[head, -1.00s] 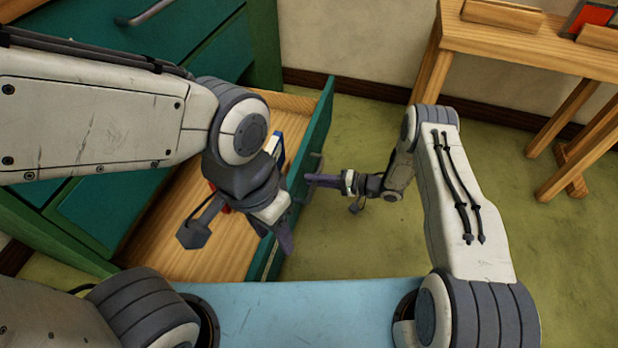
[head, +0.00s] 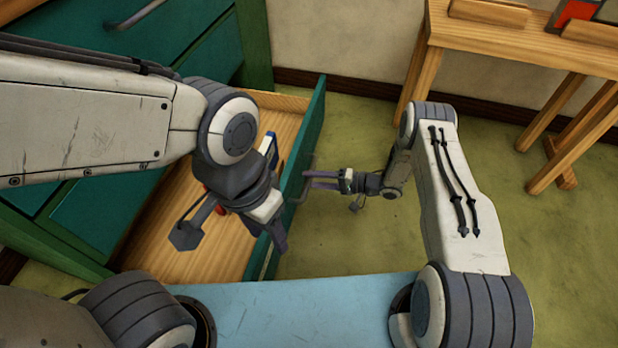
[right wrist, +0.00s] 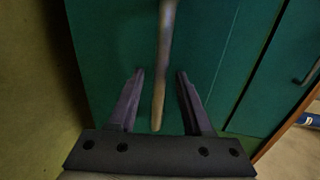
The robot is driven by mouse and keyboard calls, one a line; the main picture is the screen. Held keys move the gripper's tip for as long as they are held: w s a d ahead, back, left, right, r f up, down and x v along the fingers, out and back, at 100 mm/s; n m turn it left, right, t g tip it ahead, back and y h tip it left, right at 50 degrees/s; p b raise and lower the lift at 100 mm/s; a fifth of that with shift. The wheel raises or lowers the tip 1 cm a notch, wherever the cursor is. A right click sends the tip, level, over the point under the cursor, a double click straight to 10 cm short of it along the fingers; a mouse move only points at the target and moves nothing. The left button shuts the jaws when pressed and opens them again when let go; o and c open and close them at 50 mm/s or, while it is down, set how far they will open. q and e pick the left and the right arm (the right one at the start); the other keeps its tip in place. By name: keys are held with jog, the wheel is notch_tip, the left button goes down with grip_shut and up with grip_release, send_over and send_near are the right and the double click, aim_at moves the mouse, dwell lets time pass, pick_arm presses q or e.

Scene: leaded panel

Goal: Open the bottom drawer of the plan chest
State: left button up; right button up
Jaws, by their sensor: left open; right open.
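The green plan chest (head: 110,205) stands at left. Its bottom drawer (head: 175,250) is pulled well out, showing a wooden inside and a green front (head: 317,125). The grey bar handle (head: 311,162) is on the outer face of that front. My right gripper (head: 309,180) is open at the handle; in the right wrist view the handle bar (right wrist: 164,60) runs between its spread fingers, with no visible grip.
In the drawer lie a blue-and-white item (head: 268,146) and a red item (head: 219,208), partly hidden. A higher drawer handle (head: 137,14) shows on the chest. A wooden table (head: 480,42) stands at back right. The green floor (head: 370,245) right of the drawer is clear.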

jog(key=p+v, duration=0.2)
jog(key=v, duration=0.7)
